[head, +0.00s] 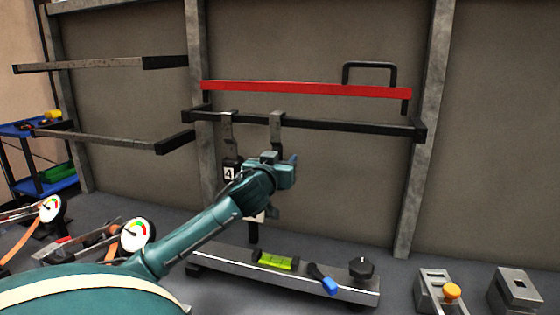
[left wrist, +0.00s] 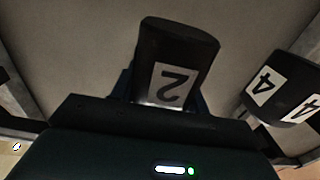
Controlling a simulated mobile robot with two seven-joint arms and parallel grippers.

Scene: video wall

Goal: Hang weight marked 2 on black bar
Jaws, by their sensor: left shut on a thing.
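The black bar (head: 350,127) runs level across the wall frame, below a red bar. The weight marked 4 (head: 229,172) hangs from the black bar by a grey hook; it also shows at the right of the left wrist view (left wrist: 282,88). My left gripper (head: 284,176) is shut on the weight marked 2 (left wrist: 178,50), whose label shows upside down in the left wrist view. In the head view its grey hook (head: 276,130) reaches up over the black bar, right of the other hook. I cannot tell whether it bears on the bar. My arm hides most of its body.
The red bar (head: 305,89) has a black handle above it. Below stands a grey beam (head: 225,259) with a green level (head: 275,261), a blue-handled tool (head: 322,280) and a black knob (head: 361,268). Gauges and straps lie at left; metal blocks stand at right.

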